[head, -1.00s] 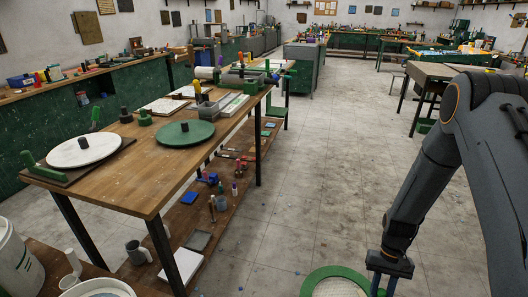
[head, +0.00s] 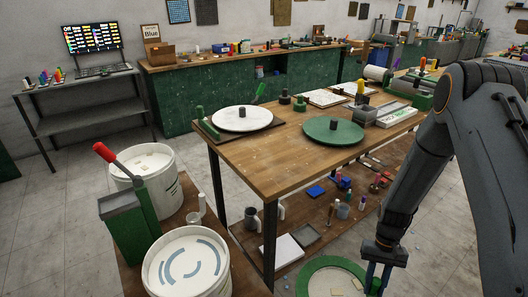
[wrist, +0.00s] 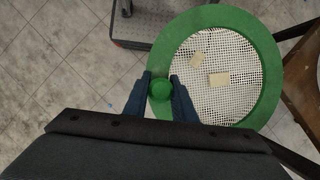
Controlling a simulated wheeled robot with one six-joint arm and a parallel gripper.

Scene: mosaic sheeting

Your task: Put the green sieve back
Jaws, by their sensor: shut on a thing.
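The green sieve (head: 328,260) is a round green ring with a pale mesh, cut off by the bottom edge of the head view. It fills the upper right of the wrist view (wrist: 271,62). Two small tan pieces (wrist: 218,80) lie on its mesh. My gripper (head: 378,282) is shut on the sieve's round green knob (wrist: 160,89), which sits between the two blue fingers at the rim's near left side. The sieve is held out over the floor, roughly level.
A wooden bench (head: 232,152) with a white disc (head: 242,117) and a green disc (head: 333,129) stands ahead, with a loaded lower shelf. At lower left, a low wooden table holds two white buckets (head: 187,262) and a green box (head: 122,230) with a red-tipped lever. Floor shows at far left.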

